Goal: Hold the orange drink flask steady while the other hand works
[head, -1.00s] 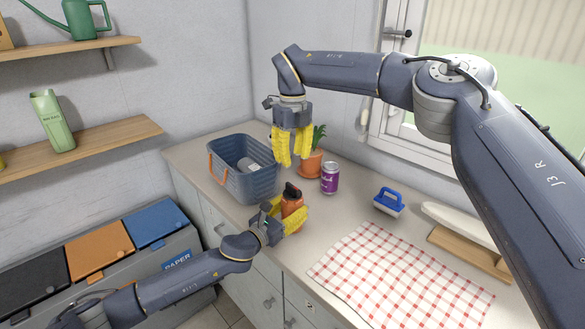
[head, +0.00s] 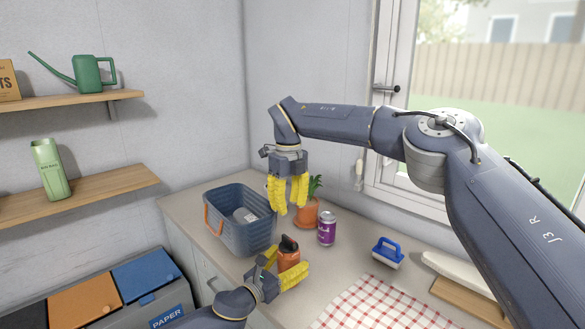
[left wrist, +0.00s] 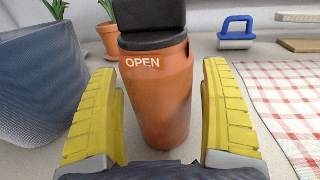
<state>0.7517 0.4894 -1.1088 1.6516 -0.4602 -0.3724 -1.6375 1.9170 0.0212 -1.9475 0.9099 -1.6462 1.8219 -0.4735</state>
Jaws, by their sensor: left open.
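The orange drink flask (head: 289,258) has a black lid and stands upright on the counter. In the left wrist view the flask (left wrist: 158,100) fills the middle, with "OPEN" printed below the lid. My left gripper (head: 286,264) has its yellow fingers on either side of the flask. In the left wrist view a gap shows between the flask and each finger, so the gripper is open around it. My right gripper (head: 288,208) hangs above the counter, fingers down, with a gap between them and nothing visible in it. It is above and apart from the flask.
A blue-grey basket (head: 226,234) stands left of the flask. A potted plant (head: 306,212) and a purple can (head: 327,229) stand behind it. Bare counter lies between can and cloth.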

